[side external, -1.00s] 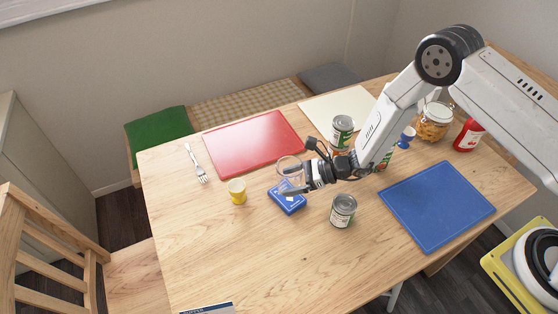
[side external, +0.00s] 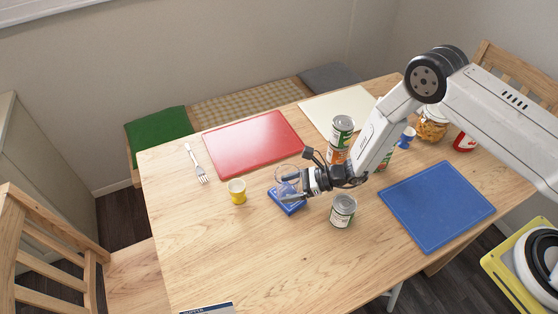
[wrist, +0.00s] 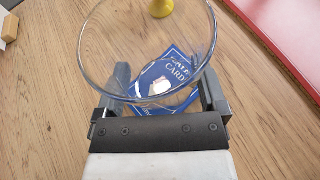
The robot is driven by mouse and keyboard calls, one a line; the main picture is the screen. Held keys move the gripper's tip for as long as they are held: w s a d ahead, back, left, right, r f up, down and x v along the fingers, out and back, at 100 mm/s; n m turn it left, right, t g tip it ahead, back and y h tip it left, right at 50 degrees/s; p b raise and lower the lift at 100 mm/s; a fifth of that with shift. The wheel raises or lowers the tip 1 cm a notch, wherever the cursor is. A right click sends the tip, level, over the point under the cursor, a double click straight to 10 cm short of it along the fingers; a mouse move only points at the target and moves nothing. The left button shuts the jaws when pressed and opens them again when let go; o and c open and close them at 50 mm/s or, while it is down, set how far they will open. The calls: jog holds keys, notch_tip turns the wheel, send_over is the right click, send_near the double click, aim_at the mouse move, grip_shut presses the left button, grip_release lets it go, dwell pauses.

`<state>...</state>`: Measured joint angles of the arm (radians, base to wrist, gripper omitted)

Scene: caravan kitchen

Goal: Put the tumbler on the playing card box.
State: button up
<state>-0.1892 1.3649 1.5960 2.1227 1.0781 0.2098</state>
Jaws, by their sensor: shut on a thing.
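The tumbler (side external: 286,174) is clear glass and upright; its wide rim (wrist: 148,98) fills the middle of the wrist view. My gripper (side external: 284,190) is shut on it, with one finger on each side; the fingers (wrist: 163,92) also show in the wrist view. The blue playing card box (side external: 290,208) lies flat on the table directly below the tumbler. The box (wrist: 178,66) shows through the glass in the wrist view. The tumbler's base is very close to the box top; I cannot tell if it touches. My fingers hide part of the box.
A yellow cup (side external: 237,192) stands left of the box, and a can (side external: 342,211) stands to its right. A red board (side external: 254,143) lies behind, and a blue board (side external: 437,206) lies at the right.

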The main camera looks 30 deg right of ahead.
jog(key=shift+f, duration=0.15)
jog(key=o, duration=1.2)
jog(key=shift+d+r, duration=0.15)
jog(key=shift+r, duration=0.05)
jog(key=v, duration=1.1)
jog(key=shift+s+d, duration=0.25)
jog(key=shift+d, duration=0.05)
jog(key=shift+r, duration=0.1)
